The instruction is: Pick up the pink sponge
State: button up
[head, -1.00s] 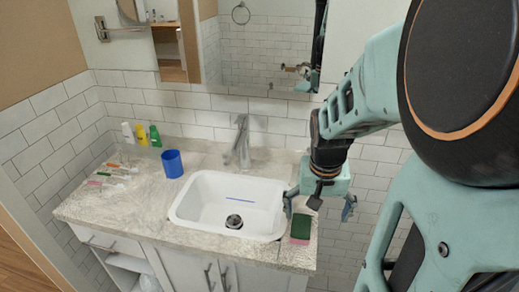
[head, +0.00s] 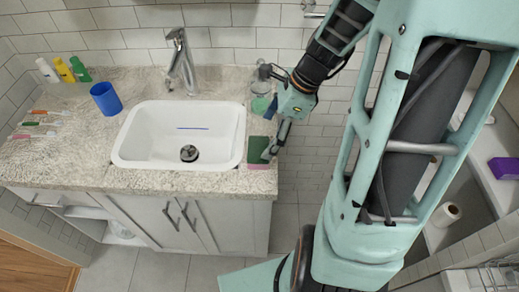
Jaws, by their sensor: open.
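A sponge with a dark green top (head: 257,149) and a pink lower edge (head: 260,166) lies on the counter just right of the sink, near the counter's right front corner. My gripper (head: 267,113) is open and empty at the counter's right edge, with its fingers pointing left. One finger is just beside the sponge's right side and overlaps it in view; I cannot tell whether they touch. The other finger is farther back, near the wall.
The white sink (head: 180,152) holds a blue toothbrush-like stick (head: 192,128), with a tap (head: 180,62) behind. A blue cup (head: 106,99), several bottles and toothbrushes stand or lie on the left. A purple box (head: 504,168) and a paper roll (head: 446,214) are at the right.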

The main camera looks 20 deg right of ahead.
aim_at(258, 148)
jog(key=x, duration=0.7)
jog(key=shift+d+f+b, duration=0.1)
jog(key=shift+b, duration=0.3)
jog(key=c, duration=0.8)
jog(key=shift+c, duration=0.4)
